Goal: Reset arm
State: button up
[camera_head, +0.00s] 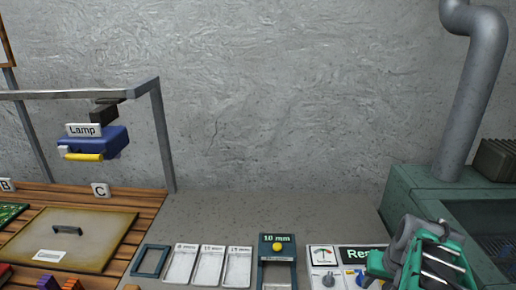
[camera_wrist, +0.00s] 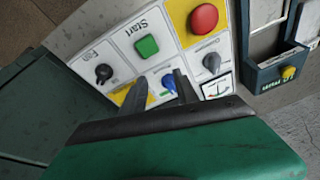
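My gripper (camera_head: 430,262) is at the lower right in the head view, in front of the control panel (camera_head: 322,254). In the wrist view its two dark fingers (camera_wrist: 160,76) stand apart with nothing visible held between them. They point at the white panel (camera_wrist: 119,40), which has a green Start button (camera_wrist: 147,46), a red button (camera_wrist: 204,18), a dark Fan knob (camera_wrist: 104,72) and a gauge (camera_wrist: 217,88). A blue control (camera_wrist: 169,83) shows between the fingertips; contact cannot be told. My arm hides part of the panel in the head view.
A teal machine (camera_head: 412,190) with a grey pipe (camera_head: 468,90) stands at the right. A holder labelled 18 mm (camera_head: 277,240) and several pale trays (camera_head: 209,266) are left of the panel.

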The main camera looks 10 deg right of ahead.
jog(key=shift+m+g, duration=0.5)
jog(key=shift+m, duration=0.3)
jog(key=s, duration=0.1)
jog(key=s+a+f, duration=0.1)
jog(key=s, duration=0.1)
jog(key=shift+s+a+f, duration=0.15)
jog(key=shift+s+f, duration=0.1)
jog(key=shift+s, duration=0.1)
jog(key=a, duration=0.1)
jog(key=s+a, duration=0.1)
jog(key=shift+a+r+g, duration=0.1)
jog(key=shift+a+g, duration=0.2)
jog(key=shift+a, duration=0.05)
jog(key=w+a+r+n, duration=0.2)
jog(key=a, duration=0.5)
jog(key=w+a+r+n+t, duration=0.1)
jog(key=w+a+r+n, duration=0.1)
jog(key=a, duration=0.5)
jog(key=w+a+r+n+t, duration=0.1)
jog(key=w+a+r+n, duration=0.1)
jog(key=a+n, duration=0.2)
jog(key=a, duration=0.3)
jog(key=shift+w+a+y, duration=0.25)
jog(key=shift+a+y, duration=0.05)
jog(key=shift+y, duration=0.1)
